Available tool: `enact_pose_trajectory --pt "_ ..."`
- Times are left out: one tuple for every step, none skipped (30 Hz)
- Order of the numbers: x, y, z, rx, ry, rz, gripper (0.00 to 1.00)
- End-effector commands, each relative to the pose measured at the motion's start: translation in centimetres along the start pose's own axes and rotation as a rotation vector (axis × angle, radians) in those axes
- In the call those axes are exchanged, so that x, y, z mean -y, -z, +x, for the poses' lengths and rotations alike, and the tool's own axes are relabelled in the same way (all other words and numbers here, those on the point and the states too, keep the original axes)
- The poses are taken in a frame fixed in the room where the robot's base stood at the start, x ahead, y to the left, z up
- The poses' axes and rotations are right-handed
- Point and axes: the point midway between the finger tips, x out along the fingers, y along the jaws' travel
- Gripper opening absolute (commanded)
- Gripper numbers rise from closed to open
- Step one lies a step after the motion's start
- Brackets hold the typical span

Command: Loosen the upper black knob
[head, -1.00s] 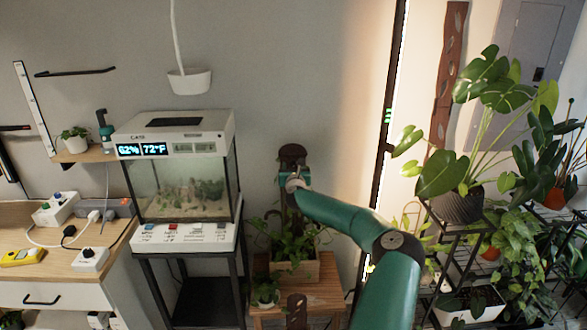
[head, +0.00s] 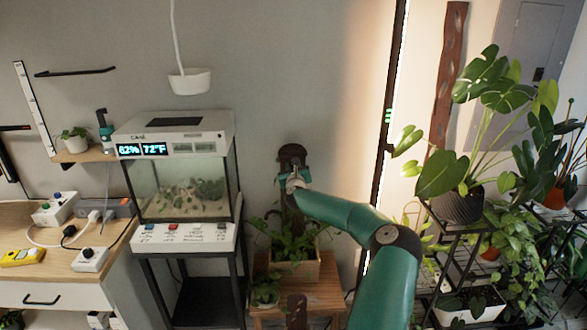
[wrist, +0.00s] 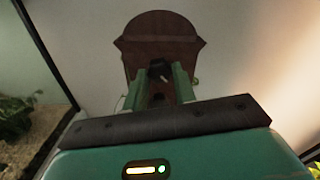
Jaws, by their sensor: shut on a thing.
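A dark brown upright board (wrist: 160,35) with a rounded top stands ahead in the wrist view. Its top (head: 292,155) also shows behind my gripper in the head view. A black knob (wrist: 158,69) sits at the front of the board, between the green fingers of my gripper (wrist: 159,77). The fingers are shut on this knob, one on each side. A darker spot (wrist: 158,99) shows lower between the fingers; I cannot tell what it is. In the head view my gripper (head: 294,178) is at the upper part of the board and hides the knob.
Below is a wooden planter (head: 306,270) with leafy stems on a small wooden table (head: 325,294). A glass terrarium (head: 185,185) stands close on the left. A plant rack (head: 435,230) with a large monstera (head: 445,175) stands on the right. Bare wall lies behind.

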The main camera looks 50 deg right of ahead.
Motion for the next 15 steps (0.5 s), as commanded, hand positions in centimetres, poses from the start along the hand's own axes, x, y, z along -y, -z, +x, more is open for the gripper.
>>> enact_pose_trajectory --pt "-0.03 -0.15 0.01 0.002 0.000 -0.041 0.04" --pt "-0.03 -0.16 0.01 0.002 0.000 -0.069 0.04" --pt "-0.03 -0.20 0.01 0.003 0.000 -0.106 0.04" --pt "-0.03 -0.19 0.01 0.002 0.000 -0.133 0.04" --pt "0.00 -0.15 0.01 0.002 0.000 -0.163 0.04" --pt "0.02 -0.19 0.01 0.002 0.001 -0.200 0.04" --pt "0.03 -0.21 0.01 0.003 0.001 -0.230 0.04" --pt "0.03 -0.19 0.01 0.002 0.001 -0.258 0.04" --pt "-0.01 -0.20 0.02 0.002 0.000 -0.296 0.04" --pt "-0.01 -0.19 0.02 0.002 0.000 -0.325 0.04" --pt "0.01 -0.24 0.02 0.003 0.001 -0.353 0.04" --pt "0.05 -0.21 0.02 0.003 0.001 -0.392 0.04" --pt "0.05 -0.20 0.02 0.002 0.001 -0.420 0.04" --pt "0.04 -0.21 0.02 0.003 0.001 -0.448 0.04" --pt "0.03 -0.24 0.02 0.003 0.001 -0.487 0.04"
